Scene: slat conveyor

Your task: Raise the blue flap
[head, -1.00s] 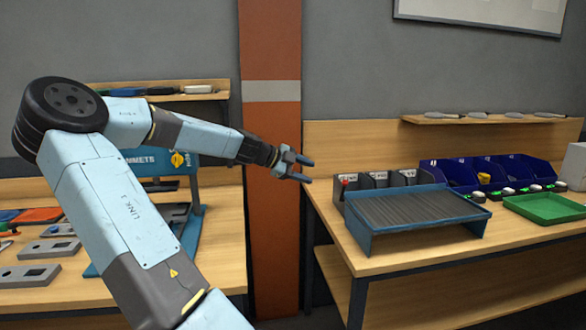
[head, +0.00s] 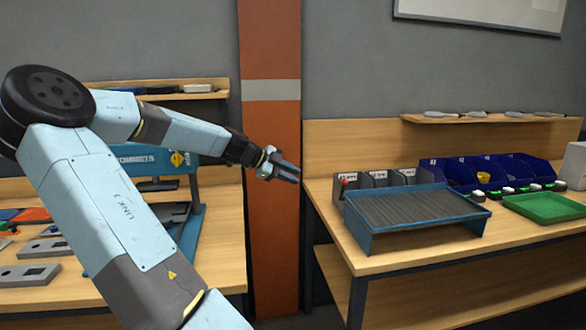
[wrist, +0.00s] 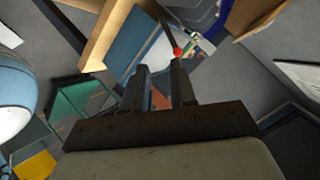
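The slat conveyor (head: 415,215), with a blue frame and dark grey slats, stands on the right bench in the head view. I cannot tell for sure which blue part is the flap. My gripper (head: 296,174) is in the air left of the conveyor, in front of the orange pillar, apart from everything. In the wrist view my gripper (wrist: 161,72) shows two dark fingers with a gap between them and nothing held. A blue panel (wrist: 130,38) and a red knob (wrist: 177,52) lie beyond the fingertips.
Grey labelled bins (head: 375,180) stand behind the conveyor. Blue bins (head: 487,172) and a green tray (head: 545,208) are on its right. A blue machine (head: 160,158) and grey plates stand on the left bench. The space between the benches is open before the orange pillar (head: 272,60).

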